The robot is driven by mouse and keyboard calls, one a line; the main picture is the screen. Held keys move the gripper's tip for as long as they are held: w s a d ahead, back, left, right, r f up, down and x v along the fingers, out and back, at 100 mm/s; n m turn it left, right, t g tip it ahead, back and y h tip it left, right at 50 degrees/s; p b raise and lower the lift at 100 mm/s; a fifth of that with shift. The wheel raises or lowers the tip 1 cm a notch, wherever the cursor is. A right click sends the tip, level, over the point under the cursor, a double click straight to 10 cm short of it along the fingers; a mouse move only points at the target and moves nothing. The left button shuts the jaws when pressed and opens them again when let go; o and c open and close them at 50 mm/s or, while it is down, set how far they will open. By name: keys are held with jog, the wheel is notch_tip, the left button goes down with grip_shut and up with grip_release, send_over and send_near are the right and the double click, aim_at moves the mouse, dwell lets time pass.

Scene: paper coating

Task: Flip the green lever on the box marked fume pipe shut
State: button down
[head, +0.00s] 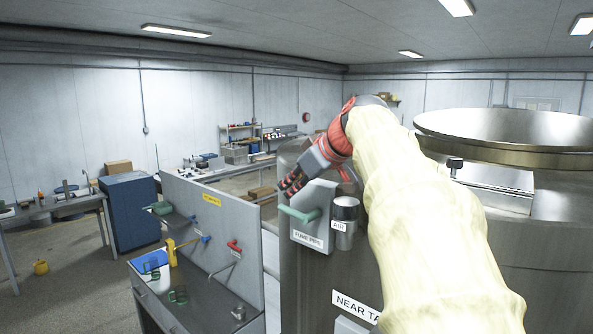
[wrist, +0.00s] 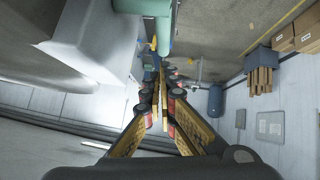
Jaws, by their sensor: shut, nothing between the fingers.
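The grey box marked fume pipe (head: 325,192) is on the side of a large metal tank, its label low on the front. Its green lever (head: 298,214) sticks out to the left, roughly level. My gripper (head: 289,186) is shut and empty, just above the lever and beside the box's upper left. In the wrist view, my gripper's fingertips (wrist: 160,78) point up the picture toward the green lever (wrist: 150,7) at the top edge, with the pale box (wrist: 92,40) at upper left. I cannot tell whether the fingers touch the lever.
A metal cup marked air (head: 345,215) is right beside the box. The tank's round lid (head: 505,130) is at the right. A workbench (head: 195,300) with an upright panel (head: 215,235), a yellow tool and a red-handled valve is at left. Open floor lies further left.

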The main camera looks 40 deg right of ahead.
aim_at(290, 208)
jog(key=shift+d+f, duration=0.2)
jog(key=shift+f, duration=0.8)
jog(key=shift+p, duration=0.3)
jog(key=shift+w+f+g+p, duration=0.25)
jog(key=shift+f+g+p, duration=0.15)
jog(key=shift+g+p, duration=0.15)
jog(key=shift+f, duration=0.35)
